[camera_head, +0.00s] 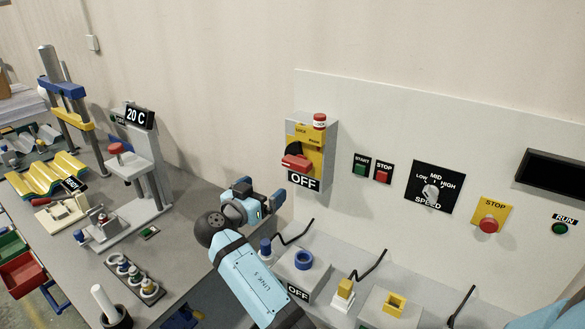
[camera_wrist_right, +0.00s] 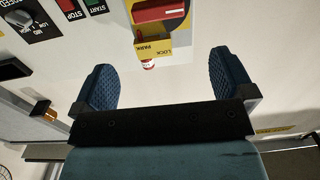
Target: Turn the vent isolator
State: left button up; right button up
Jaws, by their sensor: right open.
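The isolator on the wall panel is a grey box with a yellow plate (camera_head: 317,155), a red handle (camera_head: 297,162) lying roughly level, and a black-and-white OFF label (camera_head: 303,181) below. A red and white piece (camera_head: 319,121) stands on its top. In the wrist view the handle (camera_wrist_right: 160,11) shows at the top edge, partly cut off, with LOCK and PARK marks below it. My right gripper (camera_head: 262,196) is open and empty, left of and below the isolator, apart from it. In the wrist view its two fingers (camera_wrist_right: 165,85) are spread wide. My left gripper is not in view.
Start and stop buttons (camera_head: 372,170), a speed knob (camera_head: 432,192) and a yellow-backed stop button (camera_head: 489,224) are right of the isolator. A grey bench press (camera_head: 138,165) stands left. Below the panel are fixtures with black bent cables (camera_head: 372,264), near my forearm.

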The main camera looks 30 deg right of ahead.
aim_at(293, 164)
jog(key=shift+m, duration=0.3)
jog(key=p+x, duration=0.1)
jog(key=x, duration=0.3)
jog(key=p+x, duration=0.1)
jog(key=x, duration=0.4)
jog(key=r+p+x, duration=0.1)
jog(key=p+x, duration=0.1)
jog(key=x, duration=0.2)
jog(key=shift+d, duration=0.4)
jog(key=c, duration=0.6)
